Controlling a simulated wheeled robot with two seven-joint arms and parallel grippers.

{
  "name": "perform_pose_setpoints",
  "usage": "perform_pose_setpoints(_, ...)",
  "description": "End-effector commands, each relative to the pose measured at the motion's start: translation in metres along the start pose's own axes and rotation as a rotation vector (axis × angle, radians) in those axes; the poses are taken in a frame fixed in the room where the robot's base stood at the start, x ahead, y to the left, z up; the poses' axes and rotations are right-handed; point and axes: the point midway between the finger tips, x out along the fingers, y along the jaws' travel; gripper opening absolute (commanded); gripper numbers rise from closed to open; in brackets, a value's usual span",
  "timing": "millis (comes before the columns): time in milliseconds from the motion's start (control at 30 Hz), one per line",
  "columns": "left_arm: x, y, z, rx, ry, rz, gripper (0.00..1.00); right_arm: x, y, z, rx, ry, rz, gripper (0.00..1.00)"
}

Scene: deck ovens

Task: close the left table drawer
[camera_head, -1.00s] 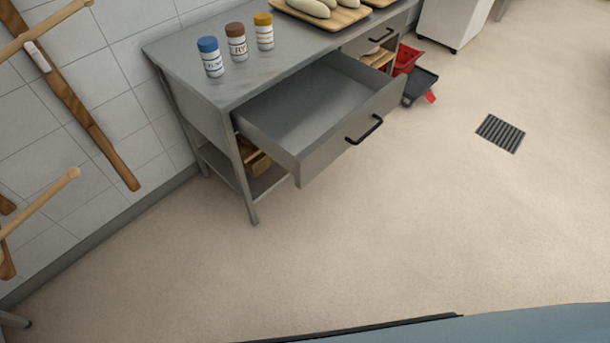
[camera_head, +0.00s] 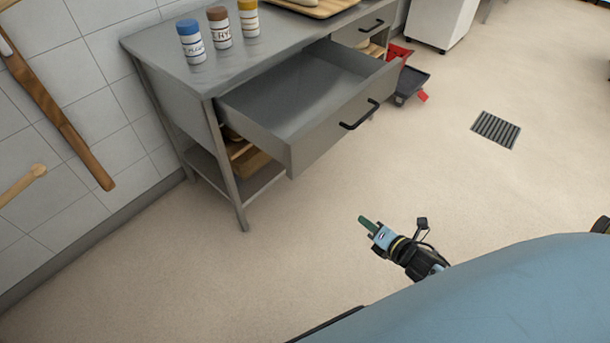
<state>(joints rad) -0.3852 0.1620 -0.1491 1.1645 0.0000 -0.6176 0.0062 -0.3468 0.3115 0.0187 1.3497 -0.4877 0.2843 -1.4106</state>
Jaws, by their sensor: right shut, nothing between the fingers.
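The left table drawer (camera_head: 322,140) is a grey metal drawer, pulled well out of the grey table (camera_head: 190,85). Its inside looks empty. A black bar handle (camera_head: 360,115) is on its front. My right gripper (camera_head: 367,224) is shut and empty, low in front of the drawer and apart from it. Its fingertips point up and left toward the drawer front. My left gripper is not in view.
Three labelled jars, blue-capped (camera_head: 191,42), brown-capped (camera_head: 219,28) and yellow-capped (camera_head: 249,18), stand on the table top. A second drawer handle (camera_head: 371,26) is further back. The floor (camera_head: 300,235) before the drawer is clear.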

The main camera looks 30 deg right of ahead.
Motion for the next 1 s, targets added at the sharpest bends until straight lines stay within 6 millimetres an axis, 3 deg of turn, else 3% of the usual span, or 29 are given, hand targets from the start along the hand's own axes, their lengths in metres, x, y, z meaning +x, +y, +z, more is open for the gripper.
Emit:
perform_pose_setpoints(33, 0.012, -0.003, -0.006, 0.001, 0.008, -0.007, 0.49, 0.008, 0.013, 0.012, -0.180, -0.020, 0.086, 0.00)
perform_pose_setpoints(200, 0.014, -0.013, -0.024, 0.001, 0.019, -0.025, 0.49, 0.010, 0.073, 0.042, -0.706, -0.109, 0.303, 0.00)
perform_pose_setpoints(333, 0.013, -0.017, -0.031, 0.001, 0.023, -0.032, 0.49, 0.005, 0.099, 0.051, -0.932, -0.164, 0.388, 0.00)
perform_pose_setpoints(567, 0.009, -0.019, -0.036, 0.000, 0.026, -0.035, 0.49, 0.015, 0.116, 0.054, -1.027, -0.192, 0.421, 0.00)
perform_pose_setpoints(1000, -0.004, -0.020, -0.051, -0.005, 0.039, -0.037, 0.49, 0.094, 0.152, 0.051, -1.022, -0.191, 0.419, 0.00)
